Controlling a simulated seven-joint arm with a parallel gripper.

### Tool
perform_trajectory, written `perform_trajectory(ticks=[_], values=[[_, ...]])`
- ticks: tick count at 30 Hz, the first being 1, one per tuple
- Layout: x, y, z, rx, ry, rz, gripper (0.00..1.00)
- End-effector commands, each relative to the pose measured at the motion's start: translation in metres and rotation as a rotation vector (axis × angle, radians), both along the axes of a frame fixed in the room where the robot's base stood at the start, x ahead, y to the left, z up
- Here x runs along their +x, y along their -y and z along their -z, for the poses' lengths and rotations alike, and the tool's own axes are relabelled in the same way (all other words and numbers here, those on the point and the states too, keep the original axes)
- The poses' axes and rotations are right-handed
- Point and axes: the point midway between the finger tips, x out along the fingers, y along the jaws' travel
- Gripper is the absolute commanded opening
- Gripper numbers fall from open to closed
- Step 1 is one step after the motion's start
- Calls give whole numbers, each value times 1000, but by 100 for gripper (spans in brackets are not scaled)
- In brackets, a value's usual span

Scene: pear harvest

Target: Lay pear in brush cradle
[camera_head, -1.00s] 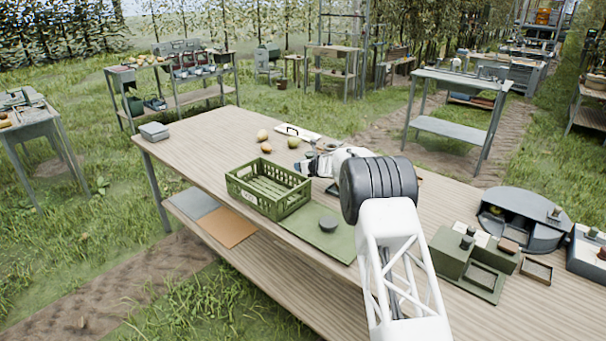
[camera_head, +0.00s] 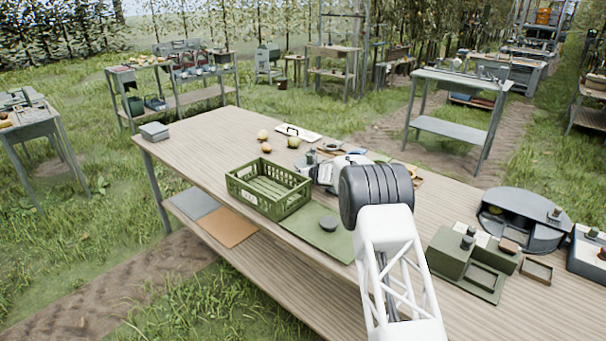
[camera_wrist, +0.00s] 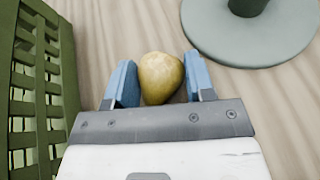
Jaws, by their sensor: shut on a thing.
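My gripper (camera_wrist: 159,66) is shut on a yellow-brown pear (camera_wrist: 161,80), held between its two blue fingers in the wrist view. The pear's lower end is near the gripper's grey plate. In the head view my gripper (camera_head: 326,172) is just right of the green crate, largely hidden by my arm, and the held pear cannot be made out. I cannot tell which object is the brush cradle; it may be hidden behind my arm.
The slatted green crate (camera_head: 240,190) stands close beside my gripper, on the left in the wrist view (camera_wrist: 28,120). A round grey-green base (camera_wrist: 252,45) lies ahead right. Several loose fruits, including a greenish one (camera_head: 293,142), lie at the back.

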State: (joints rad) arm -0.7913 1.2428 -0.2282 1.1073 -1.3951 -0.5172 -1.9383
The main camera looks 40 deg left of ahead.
Motion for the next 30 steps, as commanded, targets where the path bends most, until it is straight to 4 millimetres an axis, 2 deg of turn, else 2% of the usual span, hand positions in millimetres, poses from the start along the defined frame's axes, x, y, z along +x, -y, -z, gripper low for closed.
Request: perform_trajectory(ticks=[8,9,13,30], values=[[0,0,3,0,0,0,26],[0,0,3,0,0,0,55],[0,0,3,0,0,0,75],[-1,5,-1,-1,0,0,75]])
